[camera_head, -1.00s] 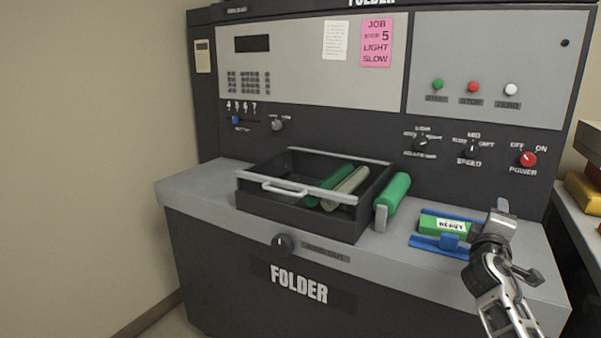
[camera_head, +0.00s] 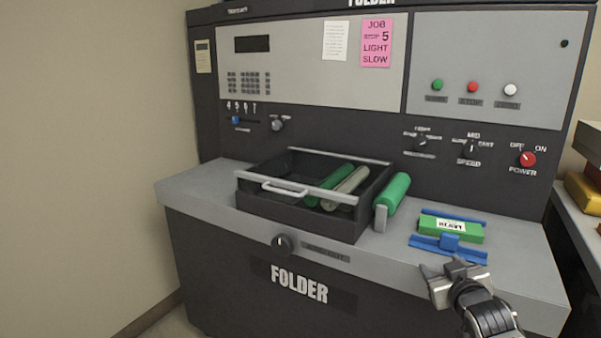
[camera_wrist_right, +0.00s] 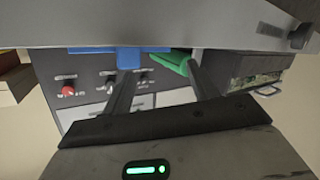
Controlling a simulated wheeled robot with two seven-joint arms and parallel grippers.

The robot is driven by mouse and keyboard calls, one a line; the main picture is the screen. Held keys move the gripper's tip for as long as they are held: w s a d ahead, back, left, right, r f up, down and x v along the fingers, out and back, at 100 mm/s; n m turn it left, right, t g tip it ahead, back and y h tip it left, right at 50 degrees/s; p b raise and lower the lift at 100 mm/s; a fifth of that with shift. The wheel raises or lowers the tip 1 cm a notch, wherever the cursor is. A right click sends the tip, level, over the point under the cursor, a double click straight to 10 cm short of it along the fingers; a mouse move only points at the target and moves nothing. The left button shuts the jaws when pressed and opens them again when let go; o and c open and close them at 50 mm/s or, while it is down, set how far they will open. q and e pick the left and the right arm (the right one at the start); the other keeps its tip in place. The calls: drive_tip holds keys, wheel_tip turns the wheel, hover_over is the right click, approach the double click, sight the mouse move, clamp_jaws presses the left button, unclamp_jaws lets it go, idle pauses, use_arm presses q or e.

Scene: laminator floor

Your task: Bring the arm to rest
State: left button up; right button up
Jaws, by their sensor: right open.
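My right gripper (camera_head: 452,280) is in front of the machine's counter edge, at the lower right of the head view, open and empty. In the right wrist view its two fingers (camera_wrist_right: 158,88) stand apart with nothing between them. The grey and black machine labelled FOLDER (camera_head: 190,192) fills the middle of the head view. My left gripper is not in view.
On the counter are an open drawer-like tray (camera_head: 290,225) with rollers in it, a green roller (camera_head: 397,190) on a stand, and a green block labelled READY (camera_head: 470,232) between blue guides (camera_head: 478,257). A side table (camera_head: 577,222) with boxes stands at right.

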drive_tip(key=s+a+f+g+y, duration=0.1)
drive_tip(key=s+a+f, duration=0.4)
drive_tip(key=s+f, duration=0.25)
drive_tip(key=s+a+f+g+y, duration=0.1)
drive_tip(key=s+a+f+g, duration=0.1)
drive_tip(key=s+a+f, duration=0.35)
drive_tip(key=s+a+f+g+y, duration=0.1)
drive_tip(key=s+a+f, duration=0.1)
drive_tip(key=s, duration=0.8)
drive_tip(key=s+a+f+g+y, duration=0.1)
drive_tip(key=s+a, duration=0.3)
drive_tip(key=s, duration=0.7)
drive_tip(key=shift+f, duration=0.6)
